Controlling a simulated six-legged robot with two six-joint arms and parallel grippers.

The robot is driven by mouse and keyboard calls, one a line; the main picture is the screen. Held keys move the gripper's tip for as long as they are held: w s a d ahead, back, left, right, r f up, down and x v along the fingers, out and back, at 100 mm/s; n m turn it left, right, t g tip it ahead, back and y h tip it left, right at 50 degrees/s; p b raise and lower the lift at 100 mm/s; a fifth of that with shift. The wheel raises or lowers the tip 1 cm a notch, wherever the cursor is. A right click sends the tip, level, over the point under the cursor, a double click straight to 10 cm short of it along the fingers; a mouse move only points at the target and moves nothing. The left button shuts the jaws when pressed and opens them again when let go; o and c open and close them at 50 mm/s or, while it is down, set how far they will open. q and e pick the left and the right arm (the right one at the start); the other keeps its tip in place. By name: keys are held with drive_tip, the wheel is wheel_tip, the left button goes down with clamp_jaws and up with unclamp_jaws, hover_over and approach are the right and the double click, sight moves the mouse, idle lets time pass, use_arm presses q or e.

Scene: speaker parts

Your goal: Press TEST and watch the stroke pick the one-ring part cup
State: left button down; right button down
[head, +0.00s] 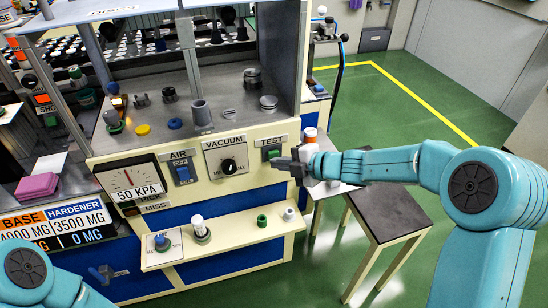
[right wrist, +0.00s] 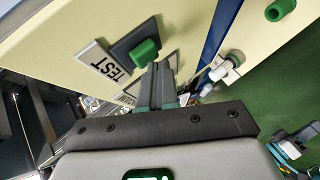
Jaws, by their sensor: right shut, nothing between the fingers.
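The green TEST button (head: 273,154) sits on a dark plate under the TEST label on the cream machine front. It also shows large in the right wrist view (right wrist: 146,52). My right gripper (head: 281,163) is shut and empty, its fingertips at the button's lower edge; I cannot tell whether they touch it. Several part cups and discs stand on the grey deck (head: 222,105), including a dark cup (head: 252,78). I cannot make out which cup has one ring. A grey cylinder (head: 200,113) stands at the deck's front edge. My left gripper is out of view.
The gauge (head: 130,180) reads 50 KPA, above the PICK and MISS labels. The AIR switch (head: 182,172) and VACUUM knob (head: 229,166) are left of TEST. A cream shelf (head: 235,238) holding small parts juts out below. A dark-topped stand (head: 388,213) is at right.

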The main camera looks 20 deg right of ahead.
drive_tip(key=shift+s, duration=0.6)
drive_tip(key=s+b, duration=0.2)
drive_tip(key=s, duration=0.2)
drive_tip(key=shift+s+d, duration=0.1)
drive_tip(key=shift+s, duration=0.3)
idle(0.4)
